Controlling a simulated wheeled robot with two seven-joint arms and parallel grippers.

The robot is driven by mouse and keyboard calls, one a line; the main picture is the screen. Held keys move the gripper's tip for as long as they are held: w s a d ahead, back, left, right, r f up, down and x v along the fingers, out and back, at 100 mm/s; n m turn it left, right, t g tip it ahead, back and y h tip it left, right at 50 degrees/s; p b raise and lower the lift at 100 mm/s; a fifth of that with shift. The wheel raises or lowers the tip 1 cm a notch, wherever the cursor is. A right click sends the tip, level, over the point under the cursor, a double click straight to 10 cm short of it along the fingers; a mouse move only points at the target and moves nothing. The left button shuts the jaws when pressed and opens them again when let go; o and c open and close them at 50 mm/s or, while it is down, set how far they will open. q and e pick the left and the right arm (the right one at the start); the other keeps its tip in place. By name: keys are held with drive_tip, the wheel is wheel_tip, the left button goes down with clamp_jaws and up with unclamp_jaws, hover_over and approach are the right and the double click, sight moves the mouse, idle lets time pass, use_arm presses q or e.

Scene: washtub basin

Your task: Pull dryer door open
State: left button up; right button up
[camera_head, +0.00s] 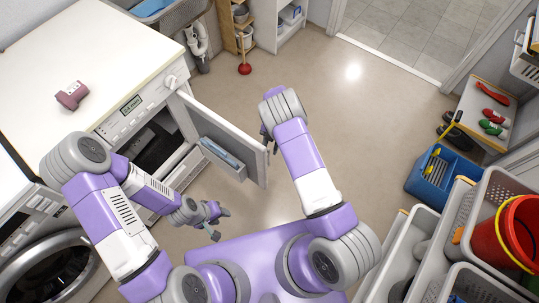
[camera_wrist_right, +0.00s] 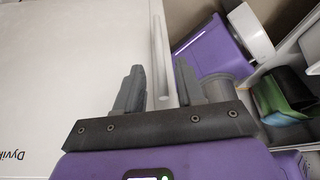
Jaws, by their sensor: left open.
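The dryer (camera_head: 125,125) is a white front-loading appliance under a pale worktop at the left, with a dark opening. Its white door (camera_head: 222,132) stands well open, swung out to the right. My right gripper (camera_head: 266,135) is at the door's free edge and partly hidden by its own wrist. In the right wrist view, the fingers of my right gripper (camera_wrist_right: 160,85) stand apart on either side of the door's edge (camera_wrist_right: 160,50), with a small gap on the left. My left gripper (camera_head: 218,216) is open and empty, low in front of the dryer, apart from the door.
A washing machine (camera_head: 55,270) with a round door stands at the lower left. A mauve object (camera_head: 71,95) lies on the worktop (camera_head: 70,45). Crates and a red bucket (camera_head: 518,232) are at the right. The floor (camera_head: 350,110) beyond the door is clear.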

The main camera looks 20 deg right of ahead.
sight(269, 155)
drive_tip(key=shift+b+x, duration=0.55)
drive_tip(key=shift+x, duration=1.85)
clamp_jaws()
